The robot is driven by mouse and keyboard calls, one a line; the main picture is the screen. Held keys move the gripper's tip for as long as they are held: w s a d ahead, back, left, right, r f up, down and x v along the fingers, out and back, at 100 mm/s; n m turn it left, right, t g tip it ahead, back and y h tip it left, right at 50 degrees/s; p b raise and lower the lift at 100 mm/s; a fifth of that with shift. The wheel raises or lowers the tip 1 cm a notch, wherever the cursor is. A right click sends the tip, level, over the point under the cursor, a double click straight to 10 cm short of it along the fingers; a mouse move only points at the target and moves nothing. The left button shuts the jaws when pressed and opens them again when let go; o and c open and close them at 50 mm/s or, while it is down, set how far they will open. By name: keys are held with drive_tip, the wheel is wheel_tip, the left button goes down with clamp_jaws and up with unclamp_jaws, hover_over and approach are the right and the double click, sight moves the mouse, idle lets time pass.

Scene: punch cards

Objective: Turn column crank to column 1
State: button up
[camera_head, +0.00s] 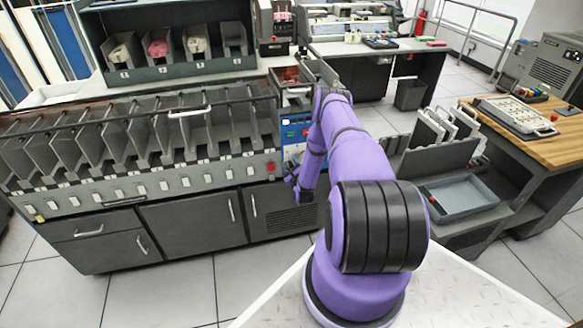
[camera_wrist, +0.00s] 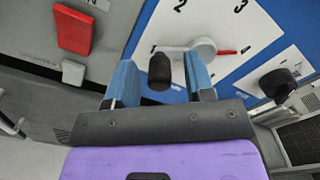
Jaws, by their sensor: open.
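The column crank (camera_wrist: 203,48) shows in the wrist view on a white dial plate set in a blue panel. Its pale arm reaches left from the hub to a black handle (camera_wrist: 160,72). A red pointer on the hub points right; the numerals 2 and 3 show above, and I cannot read which number it marks. My gripper (camera_wrist: 160,82) is open, with one blue finger on each side of the black handle and visible gaps between. In the head view the blue panel (camera_head: 293,132) is partly hidden by my arm.
A second black knob (camera_wrist: 278,84) stands right of the dial plate. A red switch (camera_wrist: 73,29) and a small white button (camera_wrist: 73,72) are on the grey panel at left. In the head view, the row of grey card bins (camera_head: 120,138) extends left; a wood-topped table (camera_head: 535,130) stands right.

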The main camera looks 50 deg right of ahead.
clamp_jaws()
drive_tip(key=s+d+f+n, duration=0.25)
drive_tip(key=d+n, duration=0.25)
drive_tip(key=n, duration=1.2)
wheel_tip(320, 180, up, 7)
drive_tip(key=s+d+n, duration=0.1)
drive_tip(key=n, duration=1.7)
drive_tip(key=shift+s+d, duration=0.2)
drive_tip(key=shift+s, duration=0.05)
drive_tip(key=shift+n, duration=0.4)
